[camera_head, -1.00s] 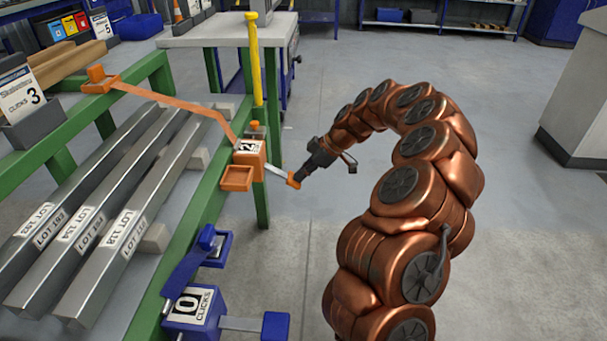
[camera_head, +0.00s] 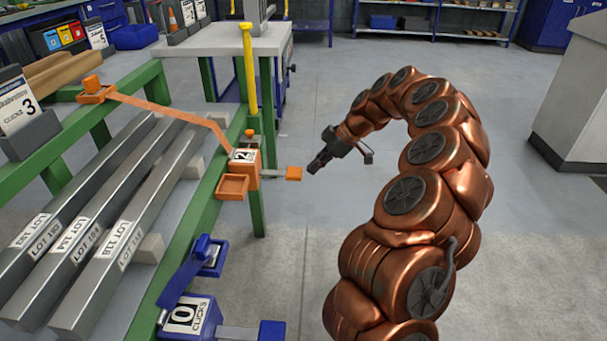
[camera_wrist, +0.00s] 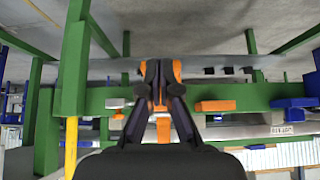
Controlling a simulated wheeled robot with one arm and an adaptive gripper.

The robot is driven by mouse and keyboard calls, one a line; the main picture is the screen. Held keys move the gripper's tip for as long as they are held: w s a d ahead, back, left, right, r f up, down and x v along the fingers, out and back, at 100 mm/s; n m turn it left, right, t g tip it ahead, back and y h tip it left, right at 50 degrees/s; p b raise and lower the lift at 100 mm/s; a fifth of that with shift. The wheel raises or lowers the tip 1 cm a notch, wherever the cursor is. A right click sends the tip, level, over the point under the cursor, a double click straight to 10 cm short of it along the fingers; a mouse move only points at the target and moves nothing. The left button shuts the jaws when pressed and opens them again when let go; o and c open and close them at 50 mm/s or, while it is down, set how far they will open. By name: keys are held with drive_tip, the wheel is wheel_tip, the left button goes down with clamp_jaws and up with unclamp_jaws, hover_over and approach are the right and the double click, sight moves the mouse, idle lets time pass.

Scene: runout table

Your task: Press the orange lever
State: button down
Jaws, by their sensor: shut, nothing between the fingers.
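The orange lever (camera_head: 293,173) is a short grey bar with an orange end paddle. It sticks out roughly level to the right from the orange ratchet box (camera_head: 247,170), whose label reads 2. An orange strap (camera_head: 170,112) runs from the box over the bars to an orange anchor (camera_head: 94,91). My gripper (camera_head: 314,170) is shut and empty, just right of the paddle with a small gap seen between them. In the wrist view my fingertips (camera_wrist: 159,70) are together, with orange showing on both sides behind them; they hide part of it.
A blue ratchet box (camera_head: 187,316) labelled 0 CLICKS, with a blue-ended lever (camera_head: 272,330), sits nearer on the green table frame (camera_head: 207,205). A yellow post (camera_head: 250,75) stands behind the orange box. Steel bars (camera_head: 120,220) lie on the table. Floor on the right is open.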

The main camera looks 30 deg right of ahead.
drive_tip(key=d+p+v, duration=0.1)
drive_tip(key=v, duration=0.5)
drive_tip(key=shift+s+f, duration=0.25)
drive_tip(key=shift+f, duration=0.15)
